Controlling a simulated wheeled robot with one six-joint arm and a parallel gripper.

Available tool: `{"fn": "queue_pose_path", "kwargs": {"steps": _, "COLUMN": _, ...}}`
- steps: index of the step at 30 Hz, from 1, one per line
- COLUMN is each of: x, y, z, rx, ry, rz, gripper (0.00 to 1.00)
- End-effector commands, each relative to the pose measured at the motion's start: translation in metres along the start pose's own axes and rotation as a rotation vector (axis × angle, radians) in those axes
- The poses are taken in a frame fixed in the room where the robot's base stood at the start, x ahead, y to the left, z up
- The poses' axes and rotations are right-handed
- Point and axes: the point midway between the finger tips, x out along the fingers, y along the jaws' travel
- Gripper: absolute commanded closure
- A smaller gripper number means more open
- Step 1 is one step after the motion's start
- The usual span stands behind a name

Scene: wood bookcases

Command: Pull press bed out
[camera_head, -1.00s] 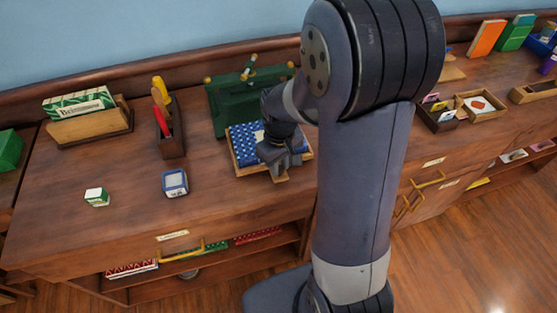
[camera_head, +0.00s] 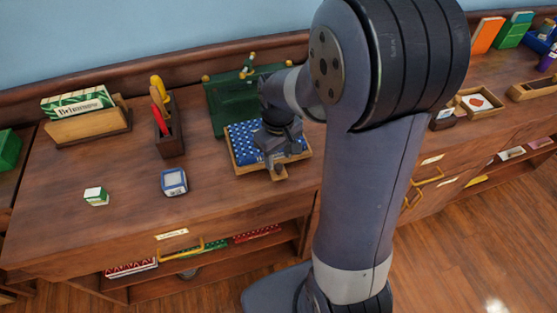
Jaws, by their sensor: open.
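The press is a dark green block (camera_head: 219,104) with yellow-tipped parts on top, standing at the back of the wooden counter. Its bed, a light wooden tray (camera_head: 243,170), sticks out at the front with a blue dotted piece (camera_head: 240,137) lying on it. A small wooden tab (camera_head: 279,174) juts from the bed's front edge. My gripper (camera_head: 276,165) is open and points down over the front of the bed by the tab. I cannot tell whether its fingers touch the tab. My arm hides part of the press and the bed's right side.
A dark holder with red and yellow-handled tools (camera_head: 168,140) stands left of the press. A small blue-framed box (camera_head: 174,182) and a green-white box (camera_head: 96,196) lie on the counter. The counter in front of the bed is clear. Small trays (camera_head: 480,103) lie at right.

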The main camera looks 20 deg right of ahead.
Motion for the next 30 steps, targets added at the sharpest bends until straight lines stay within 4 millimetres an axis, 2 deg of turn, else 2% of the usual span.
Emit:
{"fn": "queue_pose_path", "kwargs": {"steps": 1, "x": -0.014, "y": 0.001, "z": -0.002, "rx": 0.000, "ry": 0.007, "rz": 0.003, "gripper": 0.55}}
{"fn": "queue_pose_path", "kwargs": {"steps": 6, "x": -0.047, "y": 0.000, "z": -0.001, "rx": 0.000, "ry": 0.006, "rz": 0.003, "gripper": 0.55}}
{"fn": "queue_pose_path", "kwargs": {"steps": 12, "x": -0.071, "y": 0.000, "z": 0.000, "rx": 0.000, "ry": 0.002, "rz": 0.001, "gripper": 0.55}}
{"fn": "queue_pose_path", "kwargs": {"steps": 24, "x": -0.076, "y": 0.000, "z": 0.000, "rx": 0.000, "ry": 0.001, "rz": 0.000, "gripper": 0.55}}
{"fn": "queue_pose_path", "kwargs": {"steps": 30, "x": -0.063, "y": 0.000, "z": 0.001, "rx": 0.000, "ry": -0.003, "rz": -0.001, "gripper": 0.55}}
